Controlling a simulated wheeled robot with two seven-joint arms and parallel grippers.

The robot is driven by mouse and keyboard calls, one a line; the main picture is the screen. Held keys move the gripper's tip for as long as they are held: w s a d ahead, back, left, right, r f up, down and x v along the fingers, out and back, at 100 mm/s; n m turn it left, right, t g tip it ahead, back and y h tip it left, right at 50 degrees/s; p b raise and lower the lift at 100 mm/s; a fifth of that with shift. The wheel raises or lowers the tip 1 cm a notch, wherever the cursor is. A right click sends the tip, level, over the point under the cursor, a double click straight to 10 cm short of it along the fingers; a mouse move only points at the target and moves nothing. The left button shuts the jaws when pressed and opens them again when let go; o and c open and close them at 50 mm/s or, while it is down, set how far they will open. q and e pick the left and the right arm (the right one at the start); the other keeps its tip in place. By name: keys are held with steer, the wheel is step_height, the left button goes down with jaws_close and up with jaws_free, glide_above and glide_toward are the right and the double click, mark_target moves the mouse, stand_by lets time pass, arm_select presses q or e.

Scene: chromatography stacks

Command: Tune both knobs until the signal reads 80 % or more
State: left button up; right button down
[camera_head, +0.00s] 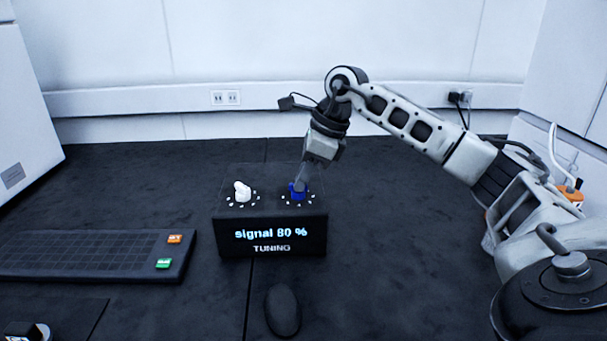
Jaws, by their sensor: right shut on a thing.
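The black tuning box (270,248) stands on the dark bench, and its front display (270,234) reads "signal 80 %" above the word "TUNING". A white knob (242,192) is on the left of its top, with white marks around it and nothing touching it. A blue knob (297,192) is on the right of its top, also ringed by white marks. My right gripper (301,187) reaches down from above and is shut on the blue knob, hiding part of it. My left gripper is not in view.
A dark keyboard (85,253) with an orange and a green key lies left of the box. A dark mouse (283,310) lies in front of the box. The bench behind the box is clear up to the wall with its sockets (226,98).

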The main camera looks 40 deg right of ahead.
steer(key=m+h, duration=0.1)
steer(key=m, duration=0.2)
steer(key=shift+s+a+m+t+p, duration=0.1)
steer(key=shift+m+t+p, duration=0.3)
steer(key=shift+a+m+t+h+p, duration=0.15)
steer(key=shift+m+h, duration=0.2)
steer(key=shift+m, duration=0.5)
steer(key=shift+m+t+h+p, duration=0.15)
steer(key=shift+m+h, duration=0.2)
steer(key=shift+m, duration=0.5)
steer(key=c, duration=1.5)
jaws_free()
steer(key=shift+r, duration=0.1)
steer(key=p+v, duration=0.2)
steer(key=v, duration=1.4)
steer(key=shift+a, duration=0.15)
